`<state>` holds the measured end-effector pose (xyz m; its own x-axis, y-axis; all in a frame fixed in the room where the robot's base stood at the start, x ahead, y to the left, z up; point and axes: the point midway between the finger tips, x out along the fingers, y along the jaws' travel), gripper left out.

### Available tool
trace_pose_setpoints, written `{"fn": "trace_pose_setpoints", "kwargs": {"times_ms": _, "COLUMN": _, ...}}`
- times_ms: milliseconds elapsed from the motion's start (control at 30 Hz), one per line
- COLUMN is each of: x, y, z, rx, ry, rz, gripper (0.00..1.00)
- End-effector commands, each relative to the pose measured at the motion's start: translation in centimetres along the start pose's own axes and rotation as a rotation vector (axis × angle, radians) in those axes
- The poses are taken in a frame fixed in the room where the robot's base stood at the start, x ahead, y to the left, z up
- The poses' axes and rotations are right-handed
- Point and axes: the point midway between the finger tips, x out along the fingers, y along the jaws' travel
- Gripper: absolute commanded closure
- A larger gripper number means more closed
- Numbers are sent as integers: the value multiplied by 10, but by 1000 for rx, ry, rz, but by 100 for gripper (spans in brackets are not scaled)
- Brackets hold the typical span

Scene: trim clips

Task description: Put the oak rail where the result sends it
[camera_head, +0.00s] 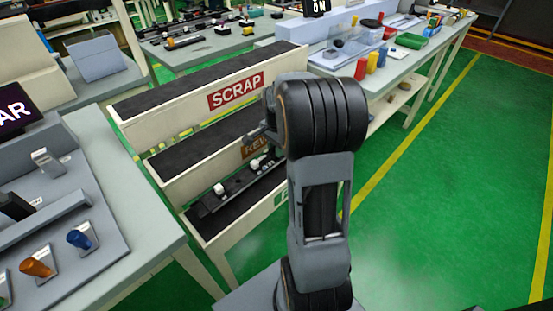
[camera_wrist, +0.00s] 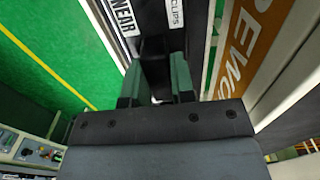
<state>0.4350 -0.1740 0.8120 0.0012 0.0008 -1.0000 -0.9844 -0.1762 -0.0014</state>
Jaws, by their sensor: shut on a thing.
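My gripper (camera_wrist: 157,82) shows in the wrist view, its two greenish fingers shut on a dark part, which I take for the rail; no oak colour shows. In the head view my arm hides most of the gripper, which is by the rack's REWORK level. A dark rail (camera_head: 236,192) with pale clips shows just left of my arm, at or above the lowest level; I cannot tell whether it touches. The rack has a SCRAP sign (camera_head: 236,92) on top and a partly hidden REWORK sign (camera_head: 256,147) below. The REWORK sign (camera_wrist: 256,45) is right of the fingers in the wrist view.
A grey bench (camera_head: 130,205) with orange and blue knobs and a dark screen (camera_head: 16,108) reading "AR" stands at left. A bench (camera_head: 375,82) with coloured parts is behind at right. Green floor (camera_head: 440,190) is clear at right.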

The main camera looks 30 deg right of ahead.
Motion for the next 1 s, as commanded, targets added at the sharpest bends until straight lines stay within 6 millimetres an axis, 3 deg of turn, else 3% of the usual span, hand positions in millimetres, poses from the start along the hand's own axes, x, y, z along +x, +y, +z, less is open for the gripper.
{"fn": "trace_pose_setpoints", "kwargs": {"times_ms": 333, "x": 45, "y": 0, "z": 0, "rx": -1, "ry": -1, "rz": 1, "gripper": 100}}
{"fn": "trace_pose_setpoints", "kwargs": {"times_ms": 867, "x": 54, "y": 0, "z": 0, "rx": -1, "ry": 0, "rz": 0, "gripper": 100}}
{"fn": "trace_pose_setpoints", "kwargs": {"times_ms": 900, "x": 54, "y": 0, "z": 0, "rx": -1, "ry": 0, "rz": 0, "gripper": 74}}
{"fn": "trace_pose_setpoints", "kwargs": {"times_ms": 1000, "x": 54, "y": 0, "z": 0, "rx": -1, "ry": 0, "rz": 0, "gripper": 64}}
